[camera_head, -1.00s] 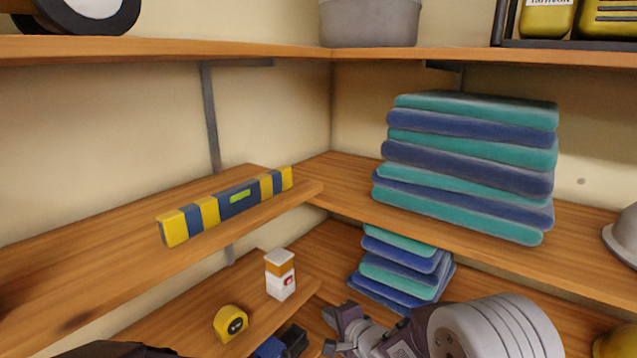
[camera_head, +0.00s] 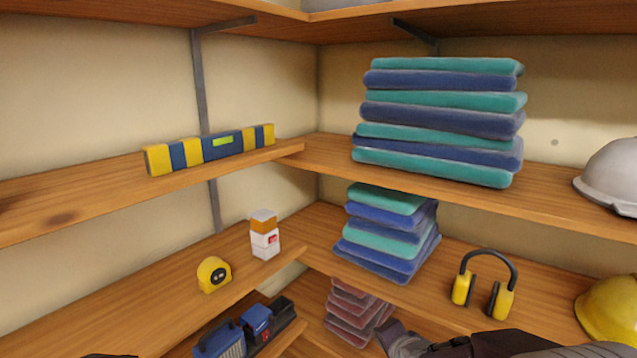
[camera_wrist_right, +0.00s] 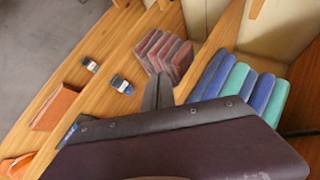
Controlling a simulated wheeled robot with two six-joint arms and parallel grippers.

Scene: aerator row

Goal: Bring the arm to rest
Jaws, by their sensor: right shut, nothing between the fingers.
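My right arm shows at the bottom edge of the head view, dark and grey, reaching in from the right. Its gripper (camera_head: 394,335) is in front of the lower shelves, near a stack of folded reddish cloths. In the right wrist view the right gripper (camera_wrist_right: 158,88) has its dark fingers together, with nothing between them. The wrist's dark body fills the lower part of that view. My left gripper is not in view; only a dark sliver shows at the bottom left of the head view.
Corner shelves hold a yellow-blue spirit level (camera_head: 210,149), teal and blue folded stacks (camera_head: 440,125), a tape measure (camera_head: 213,274), a small white-orange box (camera_head: 264,236), ear defenders (camera_head: 484,290), a white helmet (camera_head: 612,178) and reddish folded cloths (camera_head: 352,312). Shelf edges lie close to the right arm.

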